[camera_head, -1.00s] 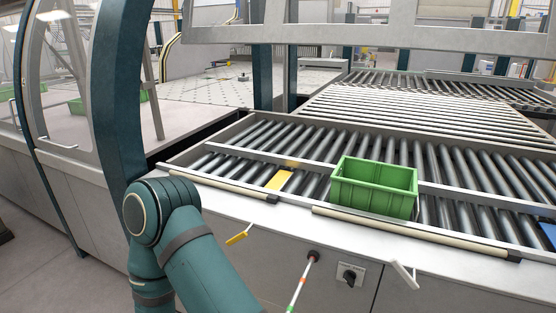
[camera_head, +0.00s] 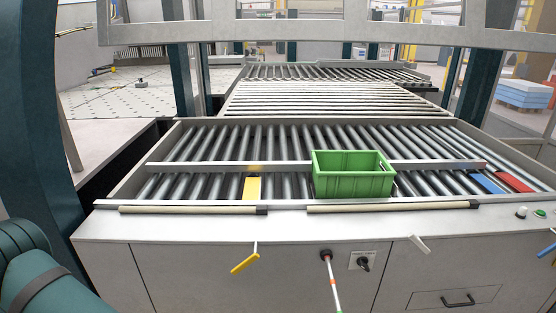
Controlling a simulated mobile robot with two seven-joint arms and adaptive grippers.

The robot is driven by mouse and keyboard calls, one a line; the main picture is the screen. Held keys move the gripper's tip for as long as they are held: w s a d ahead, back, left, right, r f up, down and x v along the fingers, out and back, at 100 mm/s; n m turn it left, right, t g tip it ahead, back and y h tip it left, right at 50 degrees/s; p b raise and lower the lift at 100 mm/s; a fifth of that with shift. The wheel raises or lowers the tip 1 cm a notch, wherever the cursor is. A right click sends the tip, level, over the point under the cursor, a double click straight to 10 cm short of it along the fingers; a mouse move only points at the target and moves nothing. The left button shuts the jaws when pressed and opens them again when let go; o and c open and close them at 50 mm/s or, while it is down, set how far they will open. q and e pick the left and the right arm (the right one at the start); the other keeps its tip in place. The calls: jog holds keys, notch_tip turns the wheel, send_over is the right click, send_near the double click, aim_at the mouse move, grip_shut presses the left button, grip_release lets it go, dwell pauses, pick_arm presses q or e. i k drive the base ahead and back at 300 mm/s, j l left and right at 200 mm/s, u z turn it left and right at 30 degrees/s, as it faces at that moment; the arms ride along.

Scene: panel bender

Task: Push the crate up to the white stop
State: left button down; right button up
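The green crate (camera_head: 352,178) stands upright and looks empty on the front lane of the roller conveyor (camera_head: 215,187), right of the middle. I cannot make out a white stop on the rollers; the crate hides the rollers behind it. A white lever (camera_head: 418,243) sticks out of the front panel, below and to the right of the crate. Neither of my grippers is in view. Only a teal link of my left arm shows at the lower left, well away from the crate.
A yellow plate (camera_head: 252,187) lies among the rollers left of the crate. A blue plate (camera_head: 486,182) and a red plate (camera_head: 514,181) lie to its right. A yellow lever (camera_head: 245,262) and a striped rod (camera_head: 332,283) stick out in front.

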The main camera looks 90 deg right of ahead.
aim_at(336, 173)
jog(key=i+z, duration=0.2)
jog(key=z, duration=0.25)
jog(key=i+z, duration=0.25)
jog(key=z, duration=0.15)
jog(key=i+j+z, duration=0.2)
jog(key=z, duration=0.25)
